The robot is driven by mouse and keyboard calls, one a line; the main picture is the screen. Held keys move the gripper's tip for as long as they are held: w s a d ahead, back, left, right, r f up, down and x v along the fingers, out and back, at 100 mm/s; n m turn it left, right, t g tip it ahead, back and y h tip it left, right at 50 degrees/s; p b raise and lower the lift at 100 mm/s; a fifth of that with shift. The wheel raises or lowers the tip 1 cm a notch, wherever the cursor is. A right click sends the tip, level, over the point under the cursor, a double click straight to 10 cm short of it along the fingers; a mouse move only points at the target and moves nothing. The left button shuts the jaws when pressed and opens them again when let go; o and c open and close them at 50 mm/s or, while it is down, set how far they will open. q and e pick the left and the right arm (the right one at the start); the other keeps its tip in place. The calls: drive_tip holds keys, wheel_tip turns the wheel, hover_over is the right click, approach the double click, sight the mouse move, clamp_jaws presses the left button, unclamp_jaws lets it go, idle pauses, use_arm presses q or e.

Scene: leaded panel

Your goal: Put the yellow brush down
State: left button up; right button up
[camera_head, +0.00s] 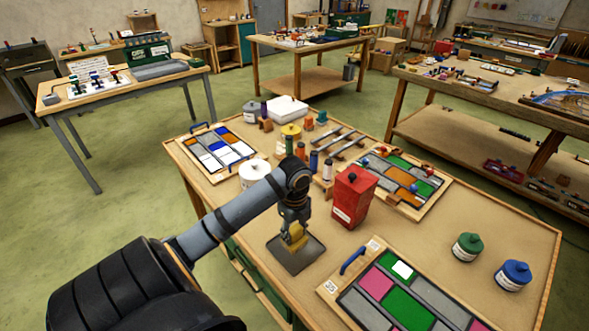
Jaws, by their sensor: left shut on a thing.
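My left gripper (293,227) comes in from the left over the near part of the workbench. It points down and is shut on the yellow brush (297,238). The brush is just above or touching a dark grey square mat (296,262); I cannot tell which. My fingers hide the upper part of the brush. My right gripper does not show.
A red box (353,196) stands close to the right of my left gripper. Leaded panels lie at the front (405,295), back left (216,152) and right (402,184). A green jar (467,247) and a blue jar (513,275) stand at the right.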

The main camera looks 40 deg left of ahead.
use_arm(q)
drive_tip(key=f, duration=0.1)
drive_tip(key=w+a+f, duration=0.2)
drive_tip(key=shift+w+a+f, duration=0.1)
drive_tip(key=shift+w+f, duration=0.05)
drive_tip(key=shift+f, duration=0.25)
wheel_tip(320, 180, down, 2)
drive_tip(key=shift+f+p, duration=0.2)
drive_tip(key=shift+p, duration=0.6)
drive_tip(key=shift+f, duration=0.3)
drive_tip(key=o, duration=1)
drive_tip(key=shift+f, duration=0.1)
wheel_tip(320, 180, up, 12)
drive_tip(key=shift+r+b, duration=0.2)
drive_tip(key=shift+b, duration=0.7)
